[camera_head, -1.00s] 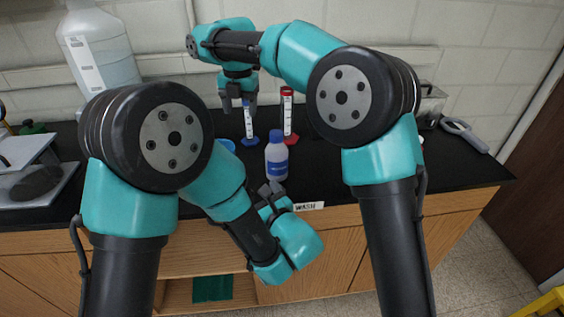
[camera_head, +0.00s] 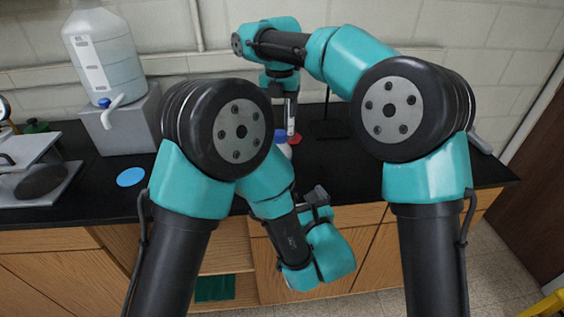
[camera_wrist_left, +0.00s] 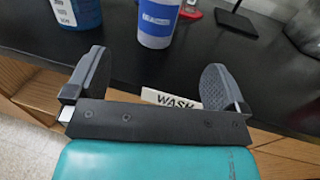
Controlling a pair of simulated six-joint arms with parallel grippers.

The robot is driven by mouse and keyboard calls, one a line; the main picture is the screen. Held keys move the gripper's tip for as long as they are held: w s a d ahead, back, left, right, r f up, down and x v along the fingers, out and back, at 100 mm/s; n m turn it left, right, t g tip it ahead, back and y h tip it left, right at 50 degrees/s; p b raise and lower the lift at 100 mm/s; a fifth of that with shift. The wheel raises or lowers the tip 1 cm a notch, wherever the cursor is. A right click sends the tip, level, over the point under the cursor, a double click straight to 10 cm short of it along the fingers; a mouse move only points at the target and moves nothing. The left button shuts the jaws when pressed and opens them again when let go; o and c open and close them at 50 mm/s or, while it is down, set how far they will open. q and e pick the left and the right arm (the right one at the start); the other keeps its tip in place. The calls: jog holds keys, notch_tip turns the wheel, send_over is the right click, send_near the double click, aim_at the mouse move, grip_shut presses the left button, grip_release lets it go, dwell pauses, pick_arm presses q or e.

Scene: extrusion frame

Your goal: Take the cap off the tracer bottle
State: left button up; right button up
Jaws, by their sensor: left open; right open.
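The tracer bottle appears to be the white bottle with a blue label (camera_wrist_left: 157,20) in the left wrist view. It stands upright on the black bench, its top out of frame. In the head view its blue cap (camera_head: 281,135) is on, and my left arm hides most of the body. My left gripper (camera_head: 318,195) is open and empty at the bench's front edge. In the wrist view its spread fingers (camera_wrist_left: 155,85) are in front of the bottle, apart from it. My right gripper (camera_head: 289,92) is open, pointing down above and behind the cap; its fingertips are partly unclear.
A dark blue container with a white label (camera_wrist_left: 77,10) stands left of the bottle. A cylinder (camera_head: 291,118) with a red base stands behind it. A "WASH" label (camera_wrist_left: 168,99) is at the bench edge. A blue disc (camera_head: 131,177) and a large jug (camera_head: 103,60) are at left.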

aim_at(286, 148)
pick_arm(q)
jog(key=x, duration=1.7)
jog(key=shift+w, duration=0.15)
jog(key=shift+c, duration=0.3)
